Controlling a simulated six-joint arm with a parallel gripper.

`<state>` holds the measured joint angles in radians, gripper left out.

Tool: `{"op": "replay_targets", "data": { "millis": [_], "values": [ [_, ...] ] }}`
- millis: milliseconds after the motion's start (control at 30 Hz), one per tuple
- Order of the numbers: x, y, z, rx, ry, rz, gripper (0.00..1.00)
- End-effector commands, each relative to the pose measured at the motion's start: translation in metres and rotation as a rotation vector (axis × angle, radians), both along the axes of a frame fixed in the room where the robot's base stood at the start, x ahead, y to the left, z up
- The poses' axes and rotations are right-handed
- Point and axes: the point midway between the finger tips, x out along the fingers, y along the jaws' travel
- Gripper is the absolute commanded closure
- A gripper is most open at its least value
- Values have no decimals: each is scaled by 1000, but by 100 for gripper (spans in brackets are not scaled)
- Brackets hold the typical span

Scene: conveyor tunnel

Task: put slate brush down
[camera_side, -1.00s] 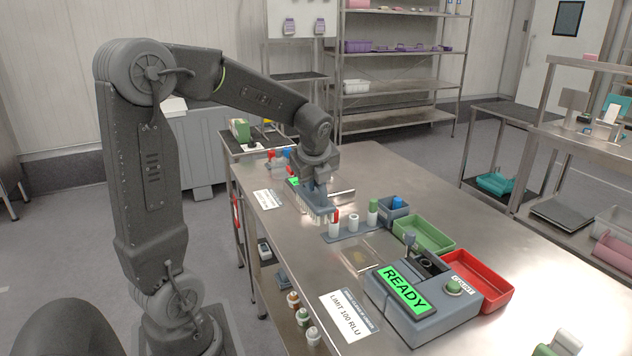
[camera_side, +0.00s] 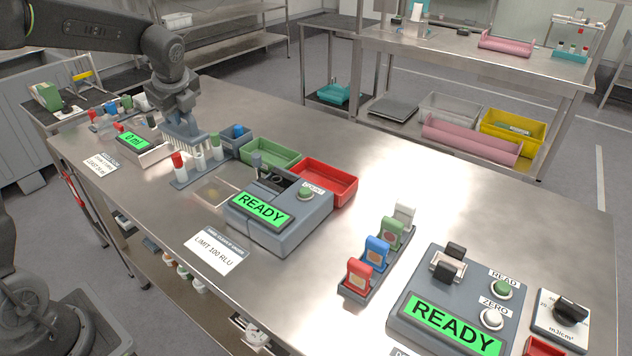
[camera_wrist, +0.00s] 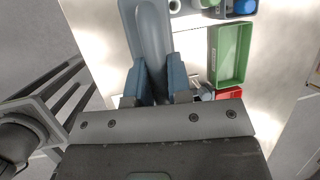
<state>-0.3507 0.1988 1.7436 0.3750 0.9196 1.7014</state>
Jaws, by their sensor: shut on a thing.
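The slate brush (camera_side: 183,130) is in my gripper (camera_side: 180,112), with its pale bristles pointing down. It is just behind the rack of vials (camera_side: 182,182) and to the right of a box with a green "0 ml" display (camera_side: 134,141). I cannot tell whether the bristles touch the table. In the wrist view my gripper's blue-grey fingers (camera_wrist: 154,88) are shut on the brush, whose smooth grey body (camera_wrist: 149,35) runs up between them. The bristles are hidden there.
Colored blocks (camera_side: 376,252) and a second READY device (camera_side: 455,305) stand to the right. Bare table (camera_side: 300,110) lies behind the trays.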

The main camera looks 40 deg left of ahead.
Motion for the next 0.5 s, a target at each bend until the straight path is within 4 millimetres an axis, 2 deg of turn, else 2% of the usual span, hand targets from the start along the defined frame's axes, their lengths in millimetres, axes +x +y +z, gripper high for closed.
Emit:
{"op": "replay_targets", "data": {
  "millis": [33, 200, 333, 500],
  "values": [
    [23, -13, 0, -1, 2, -10, 100],
    [84, -58, -2, 0, 5, -11, 100],
    [117, -95, -7, 2, 3, -5, 100],
    [141, -130, -12, 5, -1, 1, 100]
  ]
}}
